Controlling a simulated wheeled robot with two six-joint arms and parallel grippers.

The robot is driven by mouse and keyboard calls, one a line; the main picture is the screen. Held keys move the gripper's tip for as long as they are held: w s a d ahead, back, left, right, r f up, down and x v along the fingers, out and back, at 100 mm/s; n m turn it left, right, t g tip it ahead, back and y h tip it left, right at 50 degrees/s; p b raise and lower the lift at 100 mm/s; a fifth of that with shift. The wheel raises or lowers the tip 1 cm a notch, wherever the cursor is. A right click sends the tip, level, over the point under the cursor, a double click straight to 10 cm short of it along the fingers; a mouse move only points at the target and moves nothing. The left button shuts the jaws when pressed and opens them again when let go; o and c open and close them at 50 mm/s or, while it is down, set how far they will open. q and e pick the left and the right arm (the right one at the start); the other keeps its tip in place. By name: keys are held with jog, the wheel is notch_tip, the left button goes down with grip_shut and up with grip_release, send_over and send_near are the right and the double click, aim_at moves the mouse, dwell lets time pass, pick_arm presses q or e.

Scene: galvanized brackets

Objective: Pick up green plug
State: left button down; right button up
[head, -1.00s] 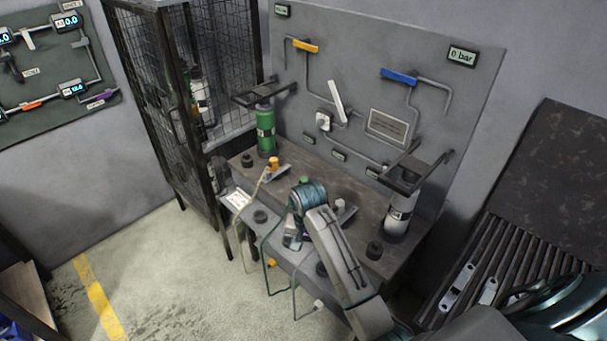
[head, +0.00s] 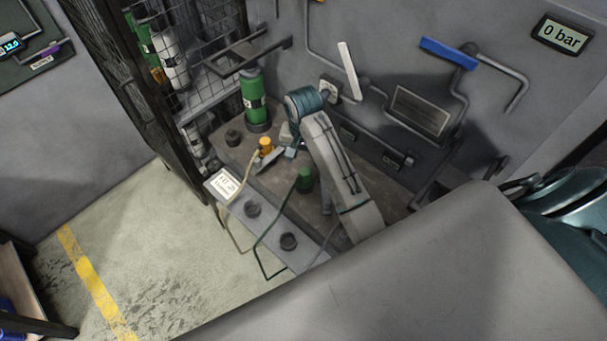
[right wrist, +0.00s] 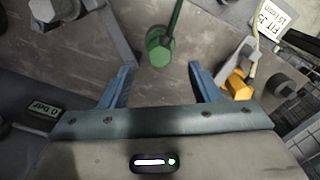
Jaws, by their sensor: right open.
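The green plug (head: 305,179) stands on the bench near its front edge, with a dark green cable running down over the edge. In the right wrist view the green plug (right wrist: 158,48) lies just beyond the gap between the fingertips. My right gripper (head: 290,152) is behind the plug, on the wall side, and partly hidden by its own wrist. In its wrist view the right gripper (right wrist: 160,70) has its blue fingers apart with nothing between them. My left gripper is not in view.
A yellow-orange plug (head: 266,145) with a pale cable sits left of the green one. Black round sockets (head: 288,241) line the front ledge. A green cylinder (head: 255,98) stands at the back left under a bracket. The wall panel (head: 390,60) carries pipes and a blue lever.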

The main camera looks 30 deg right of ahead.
aim_at(305, 171)
jog(key=shift+s+f, duration=0.25)
jog(key=shift+f, duration=0.4)
jog(key=f, duration=0.2)
jog(key=w+f+p, duration=0.1)
jog(key=shift+d, duration=0.3)
jog(key=shift+w+d+f+p, duration=0.1)
jog(key=shift+w+f+p, duration=0.05)
jog(key=shift+f+p, duration=0.2)
notch_tip(305, 171, down, 4)
jog(key=shift+r+p, duration=0.15)
jog(key=shift+p, duration=0.85)
jog(key=shift+f, duration=0.35)
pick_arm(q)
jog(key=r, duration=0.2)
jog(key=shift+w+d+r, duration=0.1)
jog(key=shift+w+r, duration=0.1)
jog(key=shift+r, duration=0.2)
pick_arm(e)
jog(key=shift+r, duration=0.1)
grip_shut()
jog(key=shift+w+r, duration=0.1)
